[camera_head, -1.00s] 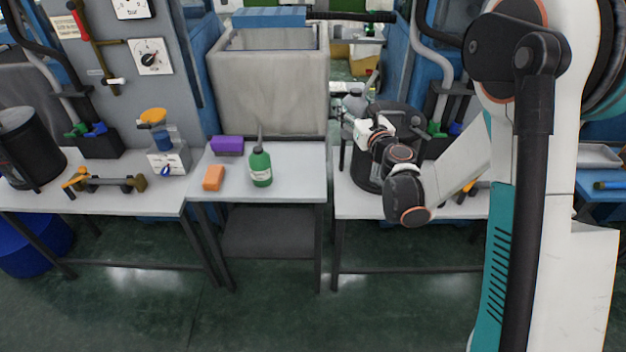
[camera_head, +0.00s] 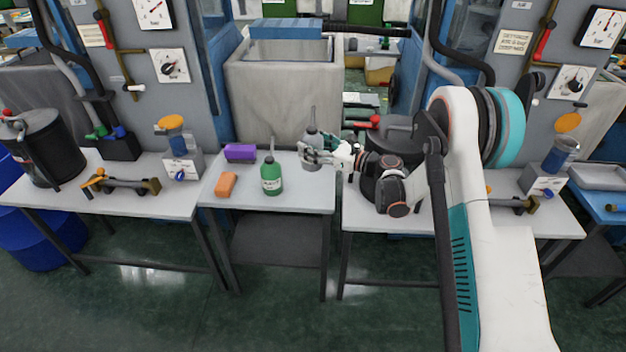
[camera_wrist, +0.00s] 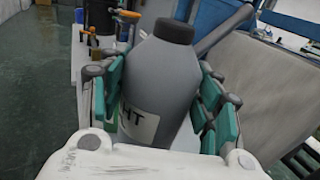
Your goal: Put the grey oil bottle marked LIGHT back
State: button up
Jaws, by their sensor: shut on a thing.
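The grey oil bottle (camera_head: 312,137) with its thin spout is held upright in my gripper (camera_head: 318,150). In the wrist view the grey bottle (camera_wrist: 160,85) fills the middle; its dark cap points up and a white label shows the letters "HT". The teal finger pads of my gripper (camera_wrist: 165,105) close on both sides of it. In the head view the bottle is at the right side of the middle table (camera_head: 300,196); I cannot tell whether its base touches the top. A green oil bottle (camera_head: 271,176) stands upright on that table, left of my gripper.
A black pot (camera_head: 45,145) and a valve fitting sit on the left table. Bare tabletop lies between the green bottle and my gripper.

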notch_tip(320, 180, down, 12)
jog(key=b, duration=0.3)
jog(key=shift+r+b, duration=0.15)
jog(key=shift+b, duration=0.2)
jog(key=o, duration=1.3)
jog(key=shift+d, duration=0.1)
jog(key=p+v, duration=0.4)
jog(key=v, duration=0.8)
